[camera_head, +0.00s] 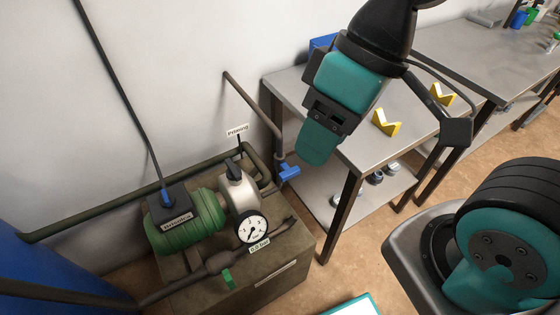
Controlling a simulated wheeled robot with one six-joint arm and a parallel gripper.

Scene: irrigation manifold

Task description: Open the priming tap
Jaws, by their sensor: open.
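A white "Priming" label (237,131) stands on a thin stem above the pump. Below it, a black fitting (234,171) sits on top of the grey pump housing (239,195). To the right, a blue tap handle (289,171) sits at the lower end of a brown pipe coming down from the wall. I cannot tell for sure which of these two the label marks. My gripper (317,148) is open and empty, pointing down, above and slightly right of the blue handle in the picture, apart from it. One teal finger shows clearly; the other is hard to make out.
A green motor (190,222), a pressure gauge (251,228) and a pipe with a green handle (227,278) stand on a plinth (275,260). A grey metal table (365,150) with yellow V-blocks (386,122) is right of the tap. A blue tank (40,260) stands left.

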